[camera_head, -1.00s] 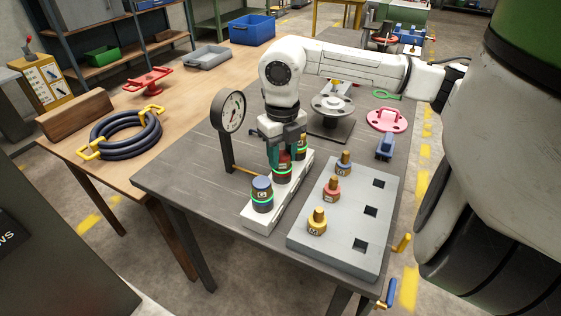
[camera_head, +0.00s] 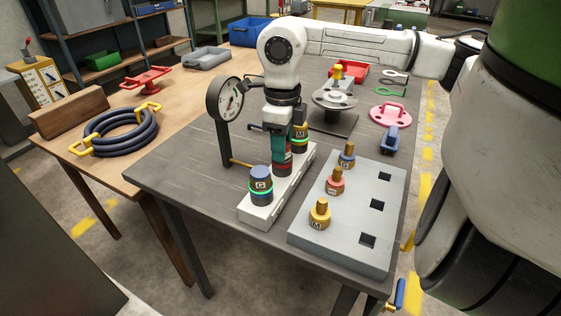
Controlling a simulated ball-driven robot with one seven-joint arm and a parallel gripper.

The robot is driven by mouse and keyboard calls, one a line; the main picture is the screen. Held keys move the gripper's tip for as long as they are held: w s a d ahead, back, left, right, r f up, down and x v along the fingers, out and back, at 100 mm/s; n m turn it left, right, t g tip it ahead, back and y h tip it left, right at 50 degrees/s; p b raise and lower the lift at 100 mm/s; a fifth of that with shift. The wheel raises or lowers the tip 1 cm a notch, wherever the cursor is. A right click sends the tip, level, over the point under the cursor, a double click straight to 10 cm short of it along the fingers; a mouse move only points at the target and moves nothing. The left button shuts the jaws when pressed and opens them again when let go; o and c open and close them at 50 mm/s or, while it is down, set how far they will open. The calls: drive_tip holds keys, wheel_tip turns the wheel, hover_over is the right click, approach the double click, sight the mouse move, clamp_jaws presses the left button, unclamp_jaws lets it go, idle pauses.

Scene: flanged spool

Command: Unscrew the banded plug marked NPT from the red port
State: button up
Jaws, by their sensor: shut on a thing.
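My gripper (camera_head: 280,160) points straight down over the middle of the white port block (camera_head: 258,216). Its teal fingers are shut on the plug at the red port (camera_head: 283,169); the fingers hide nearly all of that plug, so its marking and band cannot be read. I cannot tell whether the plug has risen from the port. In front stands a blue port with a plug marked G (camera_head: 261,184) and a green glowing ring. Behind the gripper, a yellow port with a plug marked M (camera_head: 300,133) is partly hidden.
A dial gauge (camera_head: 226,100) stands close left of my gripper. Behind are a flanged spool (camera_head: 336,100) and a pink flanged part (camera_head: 390,113).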

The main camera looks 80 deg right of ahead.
drive_tip(key=n+b, duration=0.1)
drive_tip(key=n, duration=0.3)
drive_tip(key=shift+r+n, duration=0.1)
drive_tip(key=shift+n, duration=0.2)
drive_tip(key=shift+n+b, duration=0.75)
drive_tip(key=shift+n, duration=0.05)
drive_tip(key=shift+n+b, duration=0.4)
drive_tip(key=shift+n, duration=0.8)
drive_tip(key=n+b, duration=0.1)
drive_tip(key=n, duration=0.2)
drive_tip(key=shift+n, duration=0.4)
drive_tip(key=n, duration=0.4)
drive_tip(key=shift+b, duration=0.3)
drive_tip(key=o, duration=1.2)
drive_tip(key=shift+o, duration=0.3)
